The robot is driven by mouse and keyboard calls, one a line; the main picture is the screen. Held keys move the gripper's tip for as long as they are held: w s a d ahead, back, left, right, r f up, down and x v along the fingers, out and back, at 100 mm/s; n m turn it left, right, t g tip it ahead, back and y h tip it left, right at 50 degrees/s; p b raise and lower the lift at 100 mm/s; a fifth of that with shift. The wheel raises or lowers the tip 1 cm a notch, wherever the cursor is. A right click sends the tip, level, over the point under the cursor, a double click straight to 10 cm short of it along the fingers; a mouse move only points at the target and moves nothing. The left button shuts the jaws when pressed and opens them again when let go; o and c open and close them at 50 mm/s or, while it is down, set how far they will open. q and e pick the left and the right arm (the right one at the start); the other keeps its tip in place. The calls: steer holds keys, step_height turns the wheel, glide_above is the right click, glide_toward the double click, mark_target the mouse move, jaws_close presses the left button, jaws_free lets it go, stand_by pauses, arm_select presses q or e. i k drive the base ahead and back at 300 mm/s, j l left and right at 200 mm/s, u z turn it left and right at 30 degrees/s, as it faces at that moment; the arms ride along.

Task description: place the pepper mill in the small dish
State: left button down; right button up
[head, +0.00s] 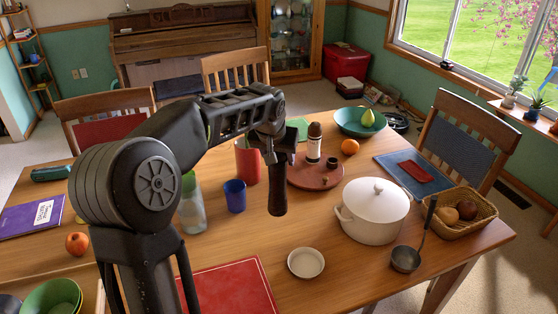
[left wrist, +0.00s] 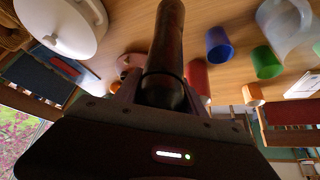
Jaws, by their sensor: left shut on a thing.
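My left gripper (head: 272,152) is shut on the pepper mill (head: 278,197), a dark, slim, rounded cylinder. It hangs roughly upright above the table, in front of the round red-brown board. In the left wrist view the pepper mill (left wrist: 166,45) sticks out from between the fingers of my left gripper (left wrist: 165,95). The small dish (head: 306,262) is a round white one near the table's front edge, to the right of and nearer than the mill. It looks empty. My right gripper is not in view.
A white lidded pot (head: 372,212) and a ladle (head: 406,258) stand right of the dish. A red mat (head: 232,290) lies to its left. The round board (head: 312,178) carries a brown-capped bottle (head: 314,145). A blue cup (head: 235,196) stands left of the mill.

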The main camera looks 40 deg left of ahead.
mark_target(306, 266)
steer(key=i+l+u, duration=0.1)
steer(key=l+u, duration=0.2)
steer(key=l, duration=0.45)
steer(key=l+u, duration=0.3)
steer(key=l, duration=0.45)
